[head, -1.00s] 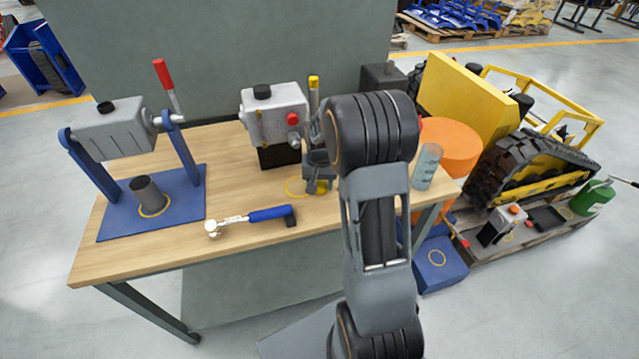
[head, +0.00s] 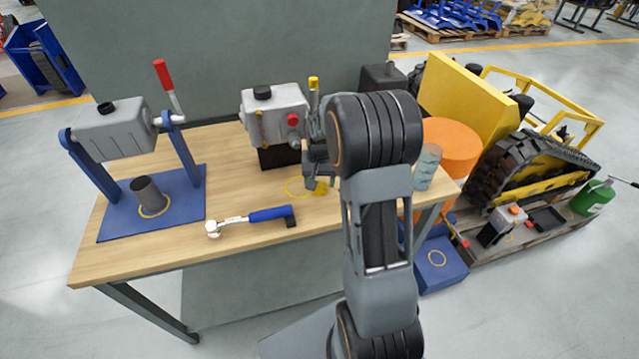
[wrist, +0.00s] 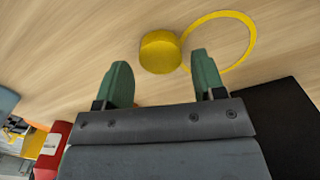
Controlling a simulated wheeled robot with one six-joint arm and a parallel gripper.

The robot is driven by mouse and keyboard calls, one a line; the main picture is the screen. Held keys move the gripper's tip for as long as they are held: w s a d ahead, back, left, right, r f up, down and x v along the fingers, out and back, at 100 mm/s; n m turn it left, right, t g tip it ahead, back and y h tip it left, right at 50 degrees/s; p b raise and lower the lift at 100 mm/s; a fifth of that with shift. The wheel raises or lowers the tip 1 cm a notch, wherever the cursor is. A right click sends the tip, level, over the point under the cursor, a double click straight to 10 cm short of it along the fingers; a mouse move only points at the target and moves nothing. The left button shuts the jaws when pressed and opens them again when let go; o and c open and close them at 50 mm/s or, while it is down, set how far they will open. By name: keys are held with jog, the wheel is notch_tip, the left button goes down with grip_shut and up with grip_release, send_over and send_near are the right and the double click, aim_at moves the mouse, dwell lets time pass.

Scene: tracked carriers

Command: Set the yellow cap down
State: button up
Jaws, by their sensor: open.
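The yellow cap (wrist: 160,52) rests on the wooden tabletop, just beyond my open fingertips in the wrist view. It lies at the edge of a yellow ring marking (wrist: 252,40), touching or slightly overlapping its rim, mostly outside it. My gripper (wrist: 158,82) is open and empty, its two green fingers apart on either side of the near space before the cap. In the head view the cap (head: 320,188) shows below my gripper (head: 322,182), partly hidden by it, at the right side of the ring (head: 297,186).
A grey machine (head: 275,118) with a red button stands behind the ring. A blue-handled tool (head: 268,214) lies in front. A blue-based press (head: 190,210) stands left. Bare wood lies between the press and ring.

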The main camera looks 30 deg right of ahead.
aim_at(320, 187)
notch_tip(320, 187, up, 9)
jog(key=s+a+r+n+t, duration=0.1)
jog(key=s+a+n, duration=0.2)
jog(key=s+a, duration=0.3)
jog(key=s+a+r+n+t, duration=0.2)
jog(key=s+a, duration=0.3)
jog(key=s, duration=0.6)
jog(key=shift+s+a+n+p, duration=0.2)
jog(key=shift+a+n+p, duration=0.1)
jog(key=shift+a+n, duration=0.1)
jog(key=shift+r, duration=0.1)
jog(key=shift+t, duration=0.3)
notch_tip(320, 187, up, 5)
jog(key=p, duration=0.4)
